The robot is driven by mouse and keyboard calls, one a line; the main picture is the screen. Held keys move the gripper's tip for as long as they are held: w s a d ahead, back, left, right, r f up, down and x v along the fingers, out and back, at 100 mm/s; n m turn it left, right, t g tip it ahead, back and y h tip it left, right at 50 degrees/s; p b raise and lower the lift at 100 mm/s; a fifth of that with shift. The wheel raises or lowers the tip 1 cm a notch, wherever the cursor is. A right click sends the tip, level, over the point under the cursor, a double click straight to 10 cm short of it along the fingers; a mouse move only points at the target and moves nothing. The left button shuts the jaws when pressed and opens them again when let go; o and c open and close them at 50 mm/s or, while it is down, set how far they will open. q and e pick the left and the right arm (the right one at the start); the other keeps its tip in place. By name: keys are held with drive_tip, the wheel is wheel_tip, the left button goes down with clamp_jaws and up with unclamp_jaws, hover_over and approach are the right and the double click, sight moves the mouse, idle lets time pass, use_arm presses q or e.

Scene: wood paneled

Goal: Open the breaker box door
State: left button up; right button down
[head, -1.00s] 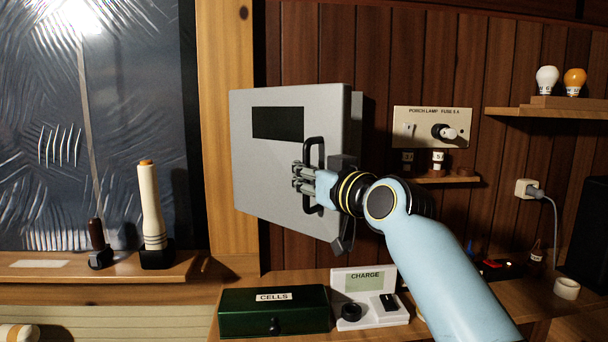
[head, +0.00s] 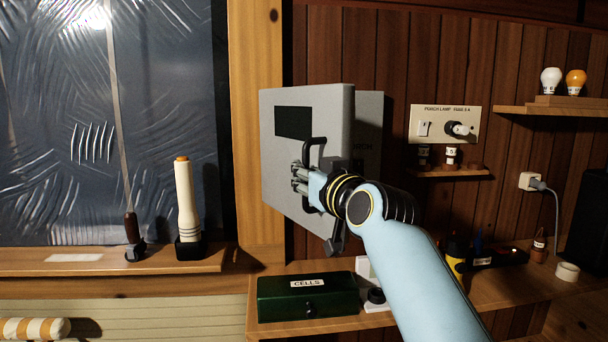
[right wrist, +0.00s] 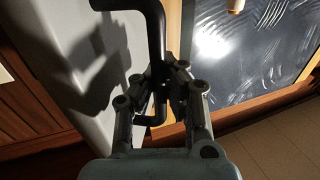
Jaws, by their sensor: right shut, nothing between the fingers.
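The grey breaker box door (head: 290,205) stands partly open, swung out toward me at an angle. Its black handle (head: 311,150) is on the door's right side, and a black panel is near its top. Behind it, part of the grey box (head: 369,115) with some lettering shows. My right gripper (head: 299,179) is shut at the handle, its fingers beside the bar. In the right wrist view the handle (right wrist: 155,30) runs down by the fingertips (right wrist: 163,80); exact contact is hard to tell. My left gripper is not in view.
A green CELLS box (head: 307,297) sits on the shelf below the door. A white torch (head: 187,200) stands on the window ledge at left. A porch lamp switch plate (head: 445,124) and a bulb shelf (head: 545,111) are on the wall at right.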

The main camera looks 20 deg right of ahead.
drive_tip(key=c, duration=1.4)
unclamp_jaws()
drive_tip(key=shift+s+d, duration=0.1)
drive_tip(key=shift+s, duration=0.3)
drive_tip(key=shift+c, duration=0.2)
drive_tip(key=shift+o, duration=0.5)
drive_tip(key=shift+w, duration=0.25)
drive_tip(key=s+d, duration=0.2)
drive_tip(key=s, duration=1)
drive_tip(key=shift+f, duration=0.1)
